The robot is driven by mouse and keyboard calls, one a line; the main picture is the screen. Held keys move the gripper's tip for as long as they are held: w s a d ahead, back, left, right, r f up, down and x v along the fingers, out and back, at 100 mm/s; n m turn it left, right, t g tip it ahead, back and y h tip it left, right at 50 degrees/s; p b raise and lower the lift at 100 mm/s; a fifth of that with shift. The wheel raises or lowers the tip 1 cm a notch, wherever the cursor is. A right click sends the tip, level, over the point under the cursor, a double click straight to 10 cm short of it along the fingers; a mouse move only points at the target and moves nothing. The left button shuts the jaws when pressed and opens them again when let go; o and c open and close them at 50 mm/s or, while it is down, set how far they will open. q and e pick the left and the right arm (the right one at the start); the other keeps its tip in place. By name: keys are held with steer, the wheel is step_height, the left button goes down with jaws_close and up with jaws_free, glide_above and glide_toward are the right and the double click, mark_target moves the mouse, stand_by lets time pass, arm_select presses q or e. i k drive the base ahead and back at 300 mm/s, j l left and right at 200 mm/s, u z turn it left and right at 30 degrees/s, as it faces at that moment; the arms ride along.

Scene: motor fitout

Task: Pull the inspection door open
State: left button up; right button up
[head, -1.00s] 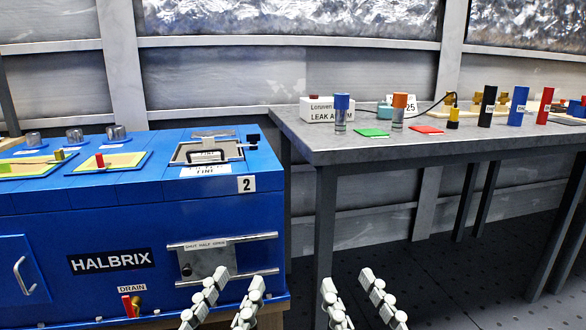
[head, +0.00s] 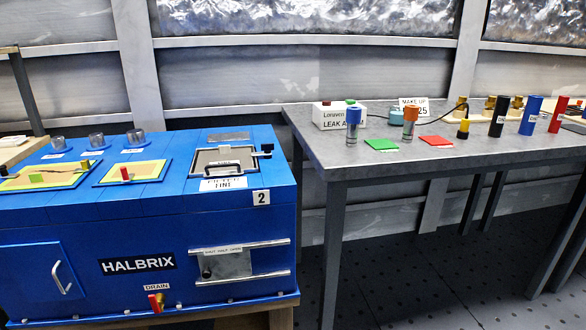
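The inspection door is most likely the blue panel (head: 38,281) with a silver bar handle (head: 61,278) on the left of the front of the blue HALBRIX machine (head: 140,235). The panel looks shut, flush with the front. The handle is tilted and nothing touches it. No label on the panel can be read. Neither of my grippers shows in the head view now.
A metal sliding plate (head: 226,263) on rails, and a red drain lever (head: 154,302), are on the machine's front. A grey table (head: 350,170) to the right carries cylinders, coloured pads and a leak alarm box (head: 338,115). Dark floor (head: 400,270) lies clear before the table.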

mark_target(43, 271)
steer(key=u, duration=1.6)
